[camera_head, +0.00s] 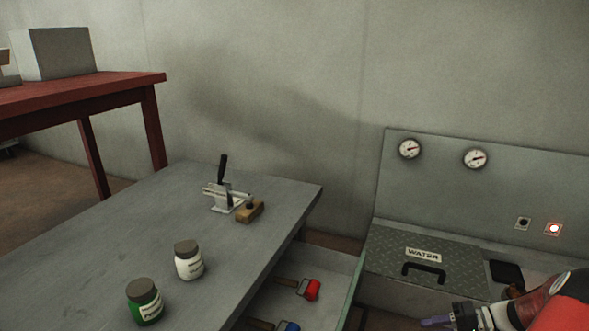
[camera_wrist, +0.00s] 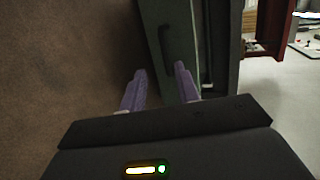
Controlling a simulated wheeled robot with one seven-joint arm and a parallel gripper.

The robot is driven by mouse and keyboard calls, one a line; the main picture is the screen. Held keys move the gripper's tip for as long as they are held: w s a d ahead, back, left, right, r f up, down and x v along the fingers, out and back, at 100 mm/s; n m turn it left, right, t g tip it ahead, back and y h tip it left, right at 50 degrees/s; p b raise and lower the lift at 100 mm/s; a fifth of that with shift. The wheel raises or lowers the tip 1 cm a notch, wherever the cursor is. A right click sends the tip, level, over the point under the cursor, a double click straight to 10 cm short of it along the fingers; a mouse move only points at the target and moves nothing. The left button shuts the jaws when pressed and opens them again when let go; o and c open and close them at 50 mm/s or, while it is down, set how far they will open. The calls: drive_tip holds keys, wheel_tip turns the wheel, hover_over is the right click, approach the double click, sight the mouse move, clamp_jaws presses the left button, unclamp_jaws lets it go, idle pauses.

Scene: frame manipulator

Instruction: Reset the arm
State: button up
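My arm comes in at the lower right of the head view, red and black. My gripper (camera_head: 432,321) shows there at the bottom edge, with a purple finger pointing left in front of the grey WATER box (camera_head: 450,258). In the wrist view, the two purple fingers of my gripper (camera_wrist: 160,70) stand apart with nothing between them. A grey-green box-like surface with a dark handle (camera_wrist: 167,45) lies beyond the fingertips, apart from them as far as I can tell.
A grey table (camera_head: 110,228) holds a toggle clamp (camera_head: 225,198), a wooden block (camera_head: 250,211), a white jar (camera_head: 188,260) and a green jar (camera_head: 145,302). An open drawer (camera_head: 345,275) holds red and blue tools. Gauges (camera_head: 409,149) and a lit red button (camera_head: 554,229) are on the panel.

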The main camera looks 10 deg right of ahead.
drive_tip(key=a+r+n+g+h+p, duration=0.4)
drive_tip(key=a+r+h, duration=0.3)
drive_tip(key=a+r, duration=1.05)
drive_tip(key=s+a+r+t+h+p, duration=0.2)
drive_tip(key=s+a+r, duration=0.3)
drive_tip(key=r, duration=0.3)
drive_tip(key=s+a+r+n+t+h+p, duration=0.1)
drive_tip(key=s+a+r+t+h+p, duration=0.1)
drive_tip(key=s+a+r, duration=0.4)
wheel_tip(320, 180, up, 3)
drive_tip(key=shift+s+a+f+h+p, duration=0.1)
drive_tip(key=shift+s+a+h+p, duration=0.15)
drive_tip(key=shift+s+h+p, duration=0.55)
